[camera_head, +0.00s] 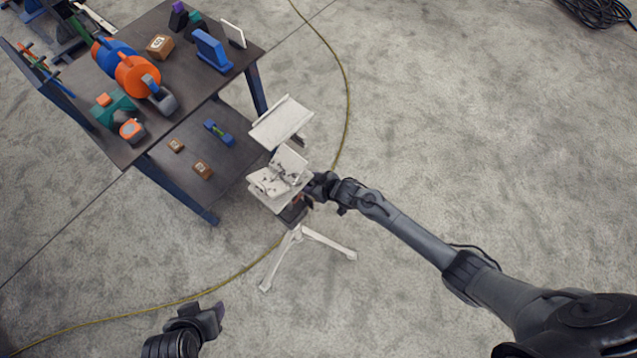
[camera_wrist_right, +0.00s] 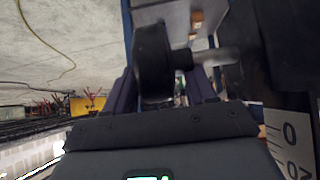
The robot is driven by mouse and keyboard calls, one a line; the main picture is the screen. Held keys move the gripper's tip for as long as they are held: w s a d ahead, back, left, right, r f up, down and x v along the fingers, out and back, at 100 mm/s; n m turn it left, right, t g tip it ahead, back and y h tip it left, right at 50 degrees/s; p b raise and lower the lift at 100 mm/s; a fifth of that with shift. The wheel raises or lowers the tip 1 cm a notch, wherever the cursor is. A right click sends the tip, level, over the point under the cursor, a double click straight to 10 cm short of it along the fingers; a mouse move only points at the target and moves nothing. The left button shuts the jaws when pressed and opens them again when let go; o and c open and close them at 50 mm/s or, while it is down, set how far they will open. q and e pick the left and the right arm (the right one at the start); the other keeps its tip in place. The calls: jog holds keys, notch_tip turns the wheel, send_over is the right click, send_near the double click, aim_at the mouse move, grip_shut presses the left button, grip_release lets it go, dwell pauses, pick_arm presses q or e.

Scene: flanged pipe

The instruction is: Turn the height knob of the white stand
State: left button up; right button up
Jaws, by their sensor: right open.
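The white stand (camera_head: 278,186) is upright on its tripod legs in the head view. My right gripper (camera_head: 318,187) is at the stand's right side, just below its upper plates; its fingers are too small there to make out. In the right wrist view, a black round knob (camera_wrist_right: 152,64) on a metal shaft (camera_wrist_right: 216,56) shows in front of my open right gripper (camera_wrist_right: 164,92). The knob appears between the two spread fingers; I cannot tell whether either touches it. My left gripper (camera_head: 207,316) hangs at the bottom of the head view, away from the stand; its jaw gap is not clear.
A dark workbench (camera_head: 190,88) with several tools and boxes stands left of the stand. A white tilted plate (camera_head: 282,121) shows just behind the stand. A yellow cable (camera_head: 346,90) runs across the floor. A numbered white scale (camera_wrist_right: 290,140) shows in the wrist view.

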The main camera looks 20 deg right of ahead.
jog(key=p+v, duration=0.3)
jog(key=v, duration=0.7)
jog(key=shift+s+p, duration=0.15)
jog(key=shift+p, duration=0.2)
jog(key=shift+r, duration=0.1)
